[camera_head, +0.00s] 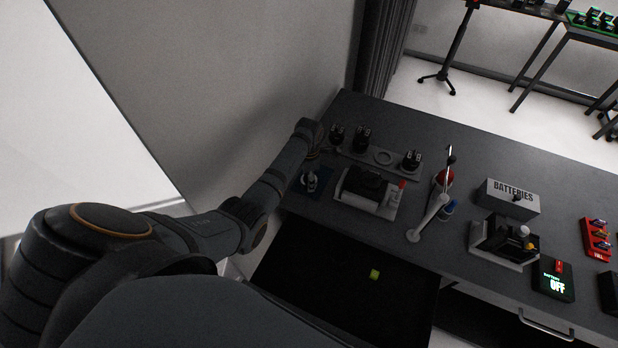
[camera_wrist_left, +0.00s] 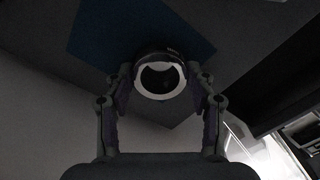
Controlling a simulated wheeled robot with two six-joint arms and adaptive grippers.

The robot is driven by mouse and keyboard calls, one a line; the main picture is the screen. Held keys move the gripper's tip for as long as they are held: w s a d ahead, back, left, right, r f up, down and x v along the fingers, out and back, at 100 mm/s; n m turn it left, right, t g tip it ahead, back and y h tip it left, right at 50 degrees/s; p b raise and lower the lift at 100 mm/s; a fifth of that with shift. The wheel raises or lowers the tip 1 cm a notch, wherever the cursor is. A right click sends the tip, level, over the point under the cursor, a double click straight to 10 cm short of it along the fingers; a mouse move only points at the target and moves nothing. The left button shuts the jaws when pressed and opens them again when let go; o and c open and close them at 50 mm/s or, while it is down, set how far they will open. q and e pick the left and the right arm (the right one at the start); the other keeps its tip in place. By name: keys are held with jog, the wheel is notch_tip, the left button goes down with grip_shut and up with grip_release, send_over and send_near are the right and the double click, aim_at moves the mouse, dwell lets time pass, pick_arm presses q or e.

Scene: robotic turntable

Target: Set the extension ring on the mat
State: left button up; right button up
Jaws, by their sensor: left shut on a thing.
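In the left wrist view my left gripper (camera_wrist_left: 162,82) is shut on the extension ring, a dark round piece with a pale ring face (camera_wrist_left: 160,95) and a dark centre. The ring is between both fingertips. The blue mat (camera_wrist_left: 105,32) lies behind it; whether the ring touches the mat cannot be told. In the head view the dark blue mat (camera_head: 322,190) lies at the left end of the desk. A small grey shape over it looks like my fingers and the ring, too small to make out. My right gripper is out of view.
A grey holder (camera_head: 346,152) with several dark round pieces stands behind the mat. A grey device (camera_head: 368,196) stands to its right. A thin stand (camera_head: 428,218), the batteries box (camera_head: 508,197) and a black OFF display (camera_head: 553,279) are further right. An open dark drawer is in front.

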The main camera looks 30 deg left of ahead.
pick_arm(q)
jog(key=o, duration=1.2)
jog(key=shift+f, duration=0.1)
notch_tip(320, 180, up, 12)
jog(key=b, duration=0.1)
